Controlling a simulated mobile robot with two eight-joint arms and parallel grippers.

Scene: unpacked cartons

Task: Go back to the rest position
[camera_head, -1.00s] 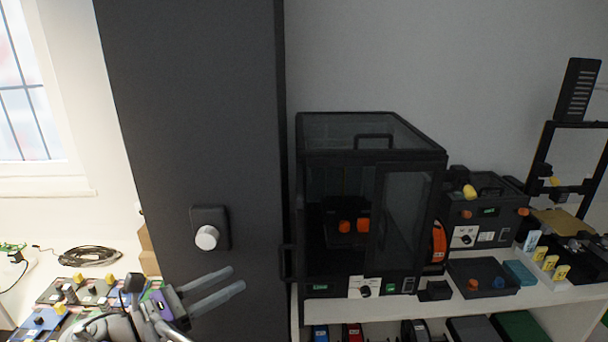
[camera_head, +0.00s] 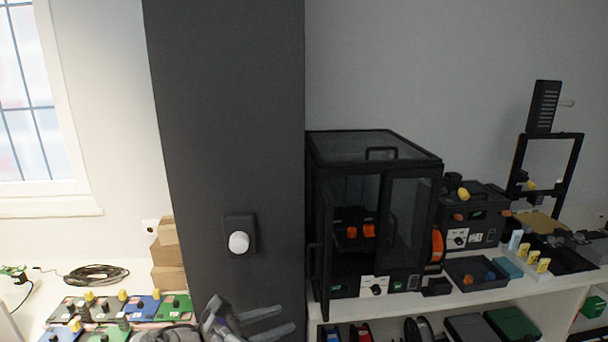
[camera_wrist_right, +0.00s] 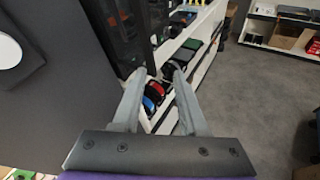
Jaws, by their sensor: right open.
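My right gripper (camera_head: 268,322) is at the bottom of the head view, in front of the dark column, with its two grey fingers apart and nothing between them. In the right wrist view the same gripper (camera_wrist_right: 158,95) shows its fingers spread and empty, with shelf and floor beyond. It touches nothing that I can see. My left gripper does not show.
A dark column (camera_head: 228,120) with a white knob (camera_head: 239,243) stands close by. A black enclosed printer (camera_head: 345,260) is on the white shelf (camera_head: 535,288) at right. A table with coloured boxes (camera_head: 175,306) is at left. Grey floor (camera_wrist_right: 255,90) is open.

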